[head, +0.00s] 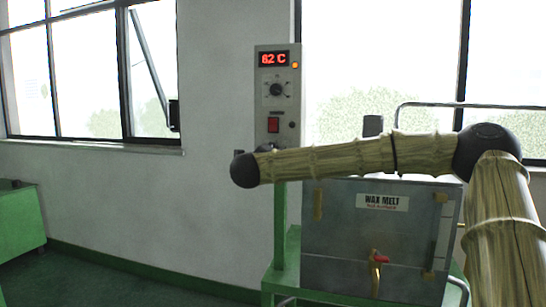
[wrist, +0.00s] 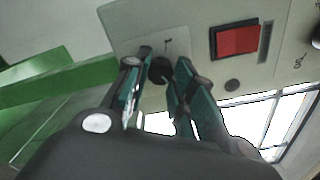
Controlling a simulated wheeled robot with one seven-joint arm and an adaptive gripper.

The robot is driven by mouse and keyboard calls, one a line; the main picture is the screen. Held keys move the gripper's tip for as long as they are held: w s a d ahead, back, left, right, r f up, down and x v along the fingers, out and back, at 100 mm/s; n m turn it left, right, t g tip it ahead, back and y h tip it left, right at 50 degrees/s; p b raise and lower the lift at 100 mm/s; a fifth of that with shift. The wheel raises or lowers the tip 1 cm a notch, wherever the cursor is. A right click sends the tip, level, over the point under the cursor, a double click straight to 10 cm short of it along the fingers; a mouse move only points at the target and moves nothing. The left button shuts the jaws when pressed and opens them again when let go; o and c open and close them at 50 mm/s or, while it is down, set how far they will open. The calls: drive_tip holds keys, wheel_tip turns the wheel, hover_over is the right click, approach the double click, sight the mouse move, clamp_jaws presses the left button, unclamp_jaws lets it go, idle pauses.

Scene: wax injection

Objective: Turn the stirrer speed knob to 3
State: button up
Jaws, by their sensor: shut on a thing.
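A small black knob (wrist: 160,70) sits on the pale control panel (wrist: 205,75), below the red switch (wrist: 237,40) as the panel stands. I cannot read its pointer or any scale numbers. My gripper (wrist: 163,62) is shut on this knob, with one teal-and-grey finger on each side. In the head view the control panel (head: 260,100) stands upright on a green post, with its red switch (head: 273,125) visible. My arm covers the lower panel there, hiding the gripper and the gripped knob.
The panel also bears a display (head: 274,59) reading about 62 C and a dial knob (head: 277,90). A grey wax melt tank (head: 335,235) with a red-handled tap (head: 380,260) stands on a green frame, below my arm. Open floor lies to the left.

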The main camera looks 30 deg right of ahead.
drive_tip(key=shift+f, duration=0.35)
drive_tip(key=o, duration=1.1)
drive_tip(key=shift+s+d+r, duration=0.1)
drive_tip(key=shift+s+d, duration=0.05)
drive_tip(key=shift+d, duration=0.05)
drive_tip(key=shift+c, duration=0.2)
drive_tip(key=v, duration=1.2)
drive_tip(key=shift+a, duration=0.15)
drive_tip(key=shift+r, duration=0.1)
